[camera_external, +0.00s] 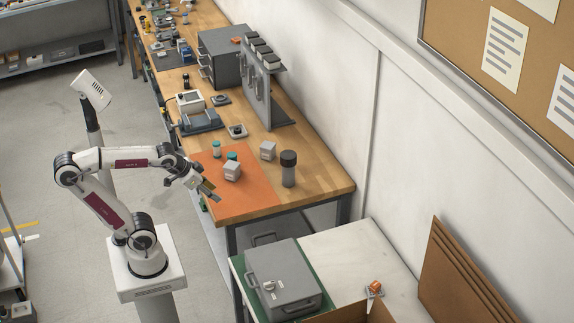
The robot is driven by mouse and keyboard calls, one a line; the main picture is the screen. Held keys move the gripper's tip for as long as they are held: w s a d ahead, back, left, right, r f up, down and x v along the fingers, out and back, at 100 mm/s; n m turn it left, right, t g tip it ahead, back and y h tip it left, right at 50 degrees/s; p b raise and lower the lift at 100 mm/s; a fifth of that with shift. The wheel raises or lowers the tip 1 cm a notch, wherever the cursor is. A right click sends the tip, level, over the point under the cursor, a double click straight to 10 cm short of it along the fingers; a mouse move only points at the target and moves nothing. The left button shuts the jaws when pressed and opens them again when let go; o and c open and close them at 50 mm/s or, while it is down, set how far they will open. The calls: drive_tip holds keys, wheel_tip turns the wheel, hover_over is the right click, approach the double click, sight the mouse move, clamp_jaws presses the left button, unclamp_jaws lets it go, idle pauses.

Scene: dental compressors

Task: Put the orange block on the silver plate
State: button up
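My gripper (208,190) hangs over the front left part of the orange mat (245,200) on the wooden bench. Its fingers are small and dark here, and I cannot tell whether they are open or hold something. A small orange piece (375,286) sits on a pale object on the lower table at the bottom right. Another small orange piece (236,40) lies on the grey cabinet at the back of the bench. I cannot tell which is the orange block. No silver plate is clearly recognisable.
A pale cube (232,171) and teal-capped jars (216,148) are on the mat. Another pale cube (268,150) and a dark-topped cylinder (288,169) stand to the right. A grey case (284,278) lies on the lower table. The mat's front is clear.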

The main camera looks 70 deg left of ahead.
drive_tip(key=s+d+f+g+h, duration=0.1)
drive_tip(key=s+d+f, duration=0.1)
drive_tip(key=s, duration=0.5)
drive_tip(key=shift+s+f, duration=0.15)
drive_tip(key=shift+f, duration=0.6)
idle(0.4)
